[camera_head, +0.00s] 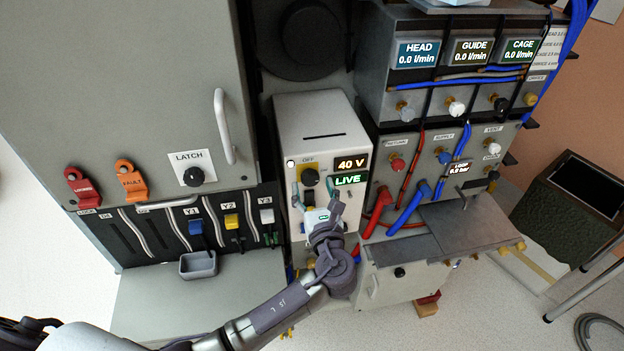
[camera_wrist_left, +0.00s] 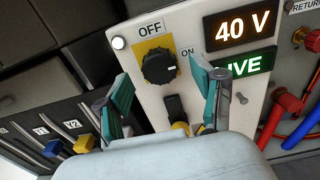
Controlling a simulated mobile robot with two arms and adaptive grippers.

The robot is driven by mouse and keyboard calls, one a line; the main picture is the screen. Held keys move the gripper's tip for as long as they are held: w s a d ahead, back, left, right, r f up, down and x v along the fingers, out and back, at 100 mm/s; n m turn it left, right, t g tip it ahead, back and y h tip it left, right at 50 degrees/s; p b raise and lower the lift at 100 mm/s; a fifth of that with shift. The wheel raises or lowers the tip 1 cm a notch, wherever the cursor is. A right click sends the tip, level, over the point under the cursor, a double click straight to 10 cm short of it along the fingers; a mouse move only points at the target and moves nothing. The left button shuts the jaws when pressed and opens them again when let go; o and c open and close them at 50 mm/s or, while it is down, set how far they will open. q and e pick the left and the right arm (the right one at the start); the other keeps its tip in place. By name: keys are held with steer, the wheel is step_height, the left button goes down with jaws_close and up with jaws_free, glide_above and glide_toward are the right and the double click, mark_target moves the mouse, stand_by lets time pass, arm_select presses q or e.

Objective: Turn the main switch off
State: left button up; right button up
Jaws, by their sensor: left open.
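The main switch is a black rotary knob (camera_wrist_left: 159,67) on a yellow plate, on the front of a pale power box (camera_head: 312,122). "OFF" is printed above it and "ON" to its right; the knob's small white mark points towards the ON side. The knob also shows in the head view (camera_head: 309,177). The displays read 40 V (camera_head: 351,163) and LIVE (camera_head: 349,180) in green. My left gripper (camera_wrist_left: 161,85) is open in front of the box, its teal-padded fingers spread to either side of the knob in the left wrist view. Contact with the knob cannot be seen. My right gripper is not in view.
Right of the box stand red and blue hoses (camera_head: 408,208) and a flow panel with valves (camera_head: 457,98). To the left are a cabinet with a handle (camera_head: 224,127), a LATCH knob (camera_head: 194,176), tags and a small grey tray (camera_head: 198,265).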

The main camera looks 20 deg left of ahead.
arm_select(q)
steer(key=shift+x, duration=0.85)
steer(key=c, duration=1.1)
steer(key=shift+c, duration=0.2)
